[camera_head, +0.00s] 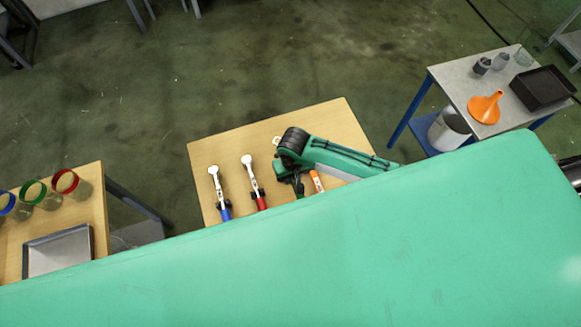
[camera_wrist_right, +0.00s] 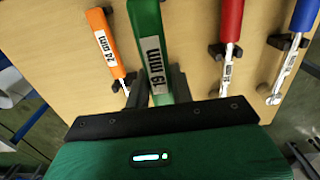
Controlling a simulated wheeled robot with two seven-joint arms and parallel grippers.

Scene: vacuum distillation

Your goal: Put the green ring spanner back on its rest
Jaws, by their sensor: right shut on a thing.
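The green ring spanner (camera_wrist_right: 148,50), its handle labelled 19 mm, is between the fingers of my right gripper (camera_wrist_right: 158,92) in the wrist view. The gripper is shut on it. In the head view the right gripper (camera_head: 297,180) is over the wooden table (camera_head: 223,148), and a bit of green handle (camera_head: 299,191) shows below it. The arm hides most of the spanner there. A pale ring end (camera_head: 277,141) shows beside the wrist; I cannot tell surely whose it is. The green spanner's rest is hidden. My left gripper is out of view.
The orange spanner (camera_wrist_right: 103,45) lies close on one side of the green one. The red spanner (camera_head: 254,182) and blue spanner (camera_head: 218,192) lie on black rests on the other side. A side table with an orange funnel (camera_head: 485,106) and one with coloured-rim jars (camera_head: 66,183) stand apart.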

